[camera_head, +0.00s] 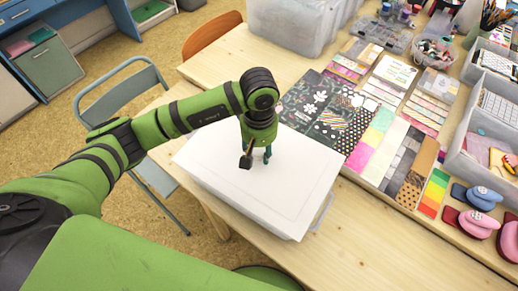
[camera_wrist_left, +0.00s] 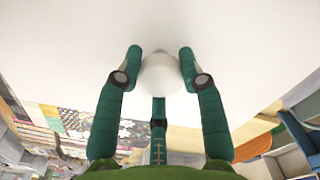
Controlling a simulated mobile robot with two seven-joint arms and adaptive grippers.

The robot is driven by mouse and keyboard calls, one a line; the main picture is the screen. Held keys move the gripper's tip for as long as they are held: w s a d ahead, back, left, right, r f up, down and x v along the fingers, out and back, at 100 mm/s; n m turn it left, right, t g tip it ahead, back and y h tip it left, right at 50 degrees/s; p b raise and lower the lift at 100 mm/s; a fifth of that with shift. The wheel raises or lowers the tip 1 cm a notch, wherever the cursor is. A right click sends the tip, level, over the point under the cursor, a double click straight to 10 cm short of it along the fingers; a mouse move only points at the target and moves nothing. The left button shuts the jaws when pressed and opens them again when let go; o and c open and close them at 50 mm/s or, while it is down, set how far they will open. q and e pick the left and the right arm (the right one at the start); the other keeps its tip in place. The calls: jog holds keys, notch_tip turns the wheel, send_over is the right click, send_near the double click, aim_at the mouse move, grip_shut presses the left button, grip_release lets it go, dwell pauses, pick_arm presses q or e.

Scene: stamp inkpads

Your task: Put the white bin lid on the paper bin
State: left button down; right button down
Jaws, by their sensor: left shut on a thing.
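The white bin lid (camera_head: 285,190) is a flat rectangular panel. In the head view it lies over the top of the paper bin (camera_head: 324,208), a translucent box on the wooden table. Whether the lid is fully seated or slightly above the rim I cannot tell. My left gripper (camera_head: 257,157) points down at the middle of the lid. In the left wrist view its fingers (camera_wrist_left: 160,52) are shut on the lid's round white knob (camera_wrist_left: 161,74), with the lid's white surface (camera_wrist_left: 70,60) behind. The knob is hidden in the head view. My right gripper is not in view.
Patterned paper sheets (camera_head: 330,108) lie right of the bin. Stamps (camera_head: 475,222) and grey trays (camera_head: 480,140) line the right side. A clear storage box (camera_head: 290,25) stands at the back. A folding chair (camera_head: 125,95) is left of the table. The front of the table is clear.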

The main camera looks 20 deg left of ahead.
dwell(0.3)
pick_arm(q)
jog(key=c, duration=0.7)
grip_release()
jog(key=shift+r+p, duration=1.9)
jog(key=shift+r, duration=2.1)
